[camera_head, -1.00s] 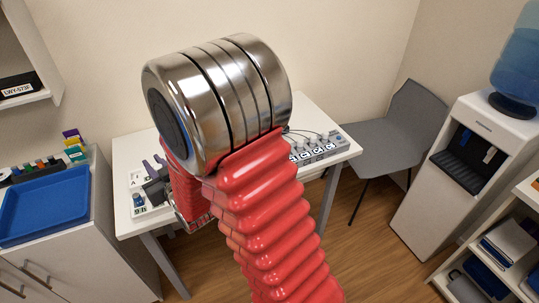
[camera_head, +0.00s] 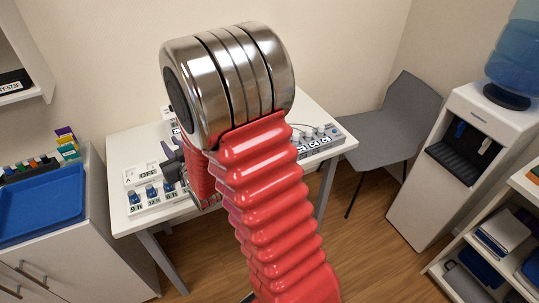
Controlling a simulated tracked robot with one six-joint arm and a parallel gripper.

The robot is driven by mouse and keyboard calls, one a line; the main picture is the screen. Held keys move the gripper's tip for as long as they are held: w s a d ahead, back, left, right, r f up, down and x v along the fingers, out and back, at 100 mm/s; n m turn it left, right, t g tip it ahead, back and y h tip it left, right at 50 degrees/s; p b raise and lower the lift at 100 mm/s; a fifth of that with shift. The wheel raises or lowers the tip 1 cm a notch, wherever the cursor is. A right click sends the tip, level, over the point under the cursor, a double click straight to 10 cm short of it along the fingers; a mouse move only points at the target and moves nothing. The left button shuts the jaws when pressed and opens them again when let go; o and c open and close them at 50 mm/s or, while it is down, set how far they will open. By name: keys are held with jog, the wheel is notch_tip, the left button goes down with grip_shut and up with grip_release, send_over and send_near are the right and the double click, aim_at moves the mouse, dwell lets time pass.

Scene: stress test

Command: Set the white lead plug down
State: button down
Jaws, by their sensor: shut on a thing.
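My red and silver arm fills the middle of the view and hides much of the table. Part of my gripper (camera_head: 172,167), dark grey with a purple piece, shows left of the arm, over the far side of a white panel (camera_head: 134,176). It is shut, but its fingertips are small and partly hidden. The white lead plug cannot be made out there. A grey box (camera_head: 322,143) with labelled sockets and thin dark leads stands at the table's right side.
The white table (camera_head: 122,222) has bare strips at its left and front edges. The panel carries several blue-topped pieces (camera_head: 151,191) and small labels. A blue tray (camera_head: 42,205) is on the left cabinet. A grey chair (camera_head: 385,135) and a water dispenser (camera_head: 455,160) stand to the right.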

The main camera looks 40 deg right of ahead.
jog(key=s+d+m+g+h, duration=0.1)
jog(key=s+d+m+h, duration=0.1)
jog(key=d, duration=1.3)
jog(key=s+d+f+m+h, duration=0.1)
jog(key=s+d+h, duration=0.3)
jog(key=d, duration=1.2)
jog(key=shift+s+f+m+g, duration=0.35)
jog(key=shift+s+m, duration=0.35)
jog(key=shift+s, duration=0.45)
jog(key=shift+f, duration=2.85)
jog(key=shift+f, duration=2.05)
